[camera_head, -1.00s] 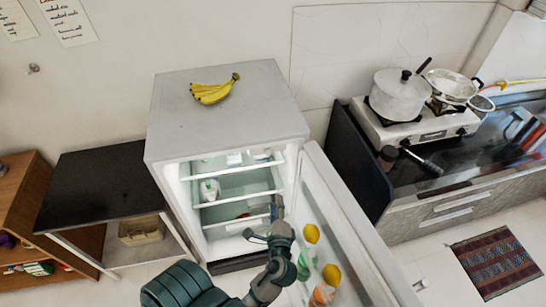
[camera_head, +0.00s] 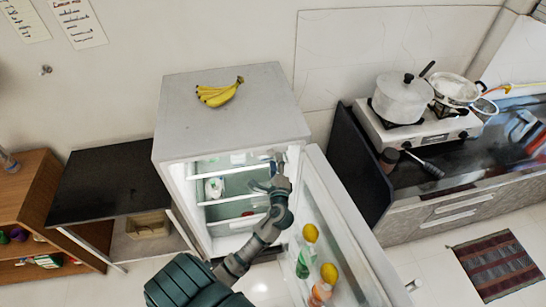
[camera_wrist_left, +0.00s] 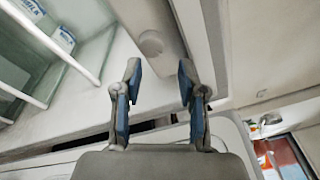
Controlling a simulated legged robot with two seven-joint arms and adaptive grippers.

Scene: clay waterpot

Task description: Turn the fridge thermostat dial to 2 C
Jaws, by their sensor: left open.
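The fridge (camera_head: 178,225) stands with its door (camera_head: 350,225) open to the right. In the left wrist view, a pale round knob that looks like the thermostat dial (camera_wrist_left: 151,42) sits on the fridge's inner side wall. No marks or setting can be read on it. In the head view I cannot make out the dial, near my gripper. My left gripper (camera_head: 266,172) reaches into the upper right of the fridge opening. In the wrist view, its two fingers (camera_wrist_left: 160,75) are apart and empty, with the dial beyond the tips, apart from them. My right gripper is out of view.
Shelves (camera_head: 235,170) with a few items lie left of the gripper. The open door holds yellow fruits (camera_head: 310,233) and bottles (camera_head: 304,263). Bananas (camera_head: 220,93) lie on the fridge top. A counter with a stove (camera_head: 420,128) stands right of the door.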

